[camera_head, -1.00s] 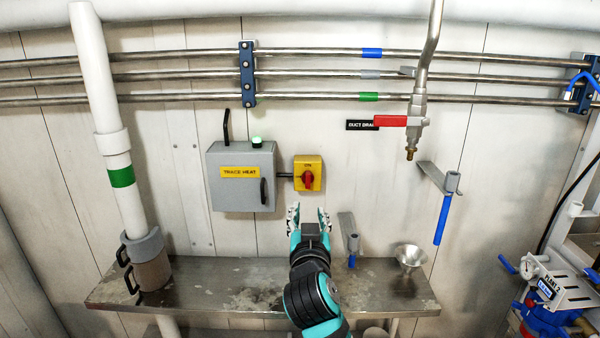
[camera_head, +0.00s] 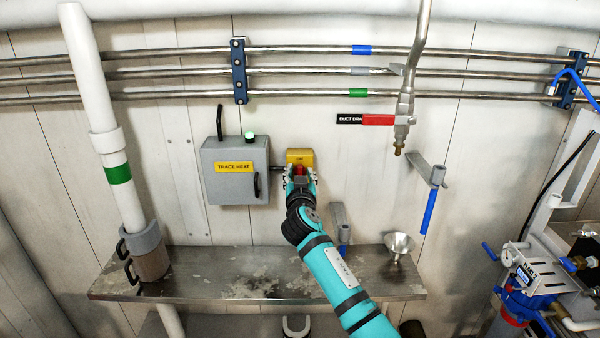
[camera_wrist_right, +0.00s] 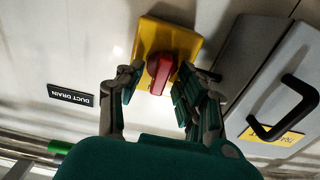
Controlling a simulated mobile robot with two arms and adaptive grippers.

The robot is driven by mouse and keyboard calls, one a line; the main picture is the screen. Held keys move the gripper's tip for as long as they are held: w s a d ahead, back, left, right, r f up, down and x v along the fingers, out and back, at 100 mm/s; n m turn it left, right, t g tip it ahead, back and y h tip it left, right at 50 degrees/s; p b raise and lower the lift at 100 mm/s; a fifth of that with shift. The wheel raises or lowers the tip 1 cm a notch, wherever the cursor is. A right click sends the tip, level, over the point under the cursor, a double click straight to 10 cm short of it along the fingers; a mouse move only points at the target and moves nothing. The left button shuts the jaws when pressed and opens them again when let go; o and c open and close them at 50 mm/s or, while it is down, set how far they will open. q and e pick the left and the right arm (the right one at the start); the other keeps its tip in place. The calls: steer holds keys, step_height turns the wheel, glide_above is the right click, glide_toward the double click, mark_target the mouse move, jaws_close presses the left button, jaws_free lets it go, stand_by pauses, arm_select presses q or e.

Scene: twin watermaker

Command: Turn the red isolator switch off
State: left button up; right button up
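The red isolator switch (camera_wrist_right: 160,74) is a red knob on a yellow box (camera_wrist_right: 170,39), seen close up in the right wrist view. In the head view the yellow box (camera_head: 300,156) is on the wall right of the grey trace heat cabinet, its lower part hidden by my gripper. My right gripper (camera_head: 299,172) is in front of the box. In the right wrist view its fingers (camera_wrist_right: 158,82) are spread on either side of the red knob, with a gap visible at the left finger. Whether the right finger touches the knob I cannot tell. My left gripper is not in view.
The grey trace heat cabinet (camera_head: 236,187) with a black handle and lit green lamp (camera_head: 249,136) is close by on the left. A steel shelf (camera_head: 205,285) with a funnel (camera_head: 398,246) runs below. A red-handled drain valve (camera_head: 378,120) is to the right.

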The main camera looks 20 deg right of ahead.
steer(key=shift+w, duration=0.1)
jaws_close()
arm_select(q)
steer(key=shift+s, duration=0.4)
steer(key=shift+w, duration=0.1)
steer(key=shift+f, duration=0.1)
arm_select(e)
steer(key=shift+n, duration=0.4)
arm_select(q)
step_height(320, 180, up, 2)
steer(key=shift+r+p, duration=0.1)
steer(key=shift+p, duration=0.85)
arm_select(e)
steer(key=n, duration=1.7)
steer(key=shift+a+f, duration=0.3)
